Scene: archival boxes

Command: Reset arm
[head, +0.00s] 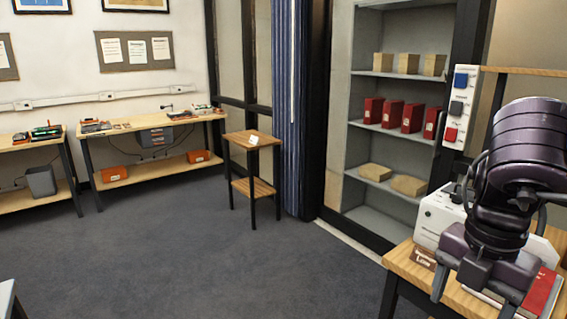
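My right gripper (476,293), dark purple, hangs at the right edge over a wooden table (405,268). Its two fingers are apart, and I see nothing held between them. A red box or binder (541,293) with a pale part lies on the table under and behind the gripper, partly hidden by it. I cannot tell whether the fingers touch it. My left gripper is not in view.
A white device (437,214) stands on the table beside my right arm, with a switch panel (459,108) above. The grey shelf (364,101) behind holds red boxes (412,118) and tan boxes (408,63). A small wooden stand (252,139) and workbenches (150,124) border open carpet.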

